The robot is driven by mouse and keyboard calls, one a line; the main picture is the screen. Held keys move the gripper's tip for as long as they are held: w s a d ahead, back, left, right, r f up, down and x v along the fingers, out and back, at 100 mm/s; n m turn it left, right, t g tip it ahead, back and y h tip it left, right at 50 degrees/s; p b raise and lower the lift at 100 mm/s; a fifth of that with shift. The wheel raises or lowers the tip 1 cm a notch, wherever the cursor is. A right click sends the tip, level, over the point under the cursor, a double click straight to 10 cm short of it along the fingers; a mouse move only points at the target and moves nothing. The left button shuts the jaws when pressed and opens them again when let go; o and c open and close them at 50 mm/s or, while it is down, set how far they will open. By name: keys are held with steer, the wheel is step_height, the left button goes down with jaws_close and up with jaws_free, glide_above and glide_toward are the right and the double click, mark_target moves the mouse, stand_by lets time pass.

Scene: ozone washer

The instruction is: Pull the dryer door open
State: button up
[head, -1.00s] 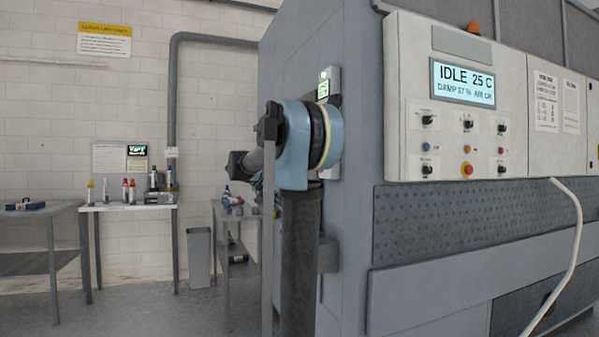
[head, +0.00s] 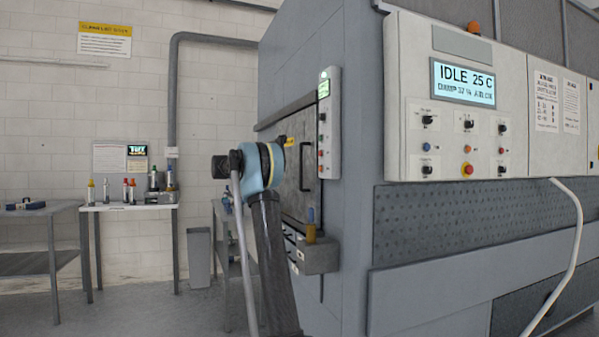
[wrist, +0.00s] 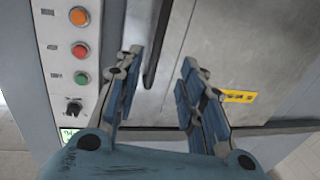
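The dryer door (head: 296,185) is a grey panel on the machine's side face and looks shut. It also shows in the wrist view (wrist: 225,45). Its dark vertical bar handle (head: 304,168) is near the door's right edge in the head view. In the wrist view the handle (wrist: 158,45) lies between the two spread fingers of my gripper (wrist: 162,68), nearer the left finger. My gripper is open and holds nothing; whether the fingertips reach the handle's depth I cannot tell. In the head view my arm hides the fingers and part of the door.
A button panel (head: 328,125) stands right beside the door; it also shows in the wrist view (wrist: 75,50). A small ledge (head: 319,258) with a bottle juts out below. The control cabinet (head: 470,110) is at right. Tables stand at left.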

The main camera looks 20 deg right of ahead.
steer(key=x, duration=1.7)
steer(key=shift+d, duration=0.1)
jaws_close()
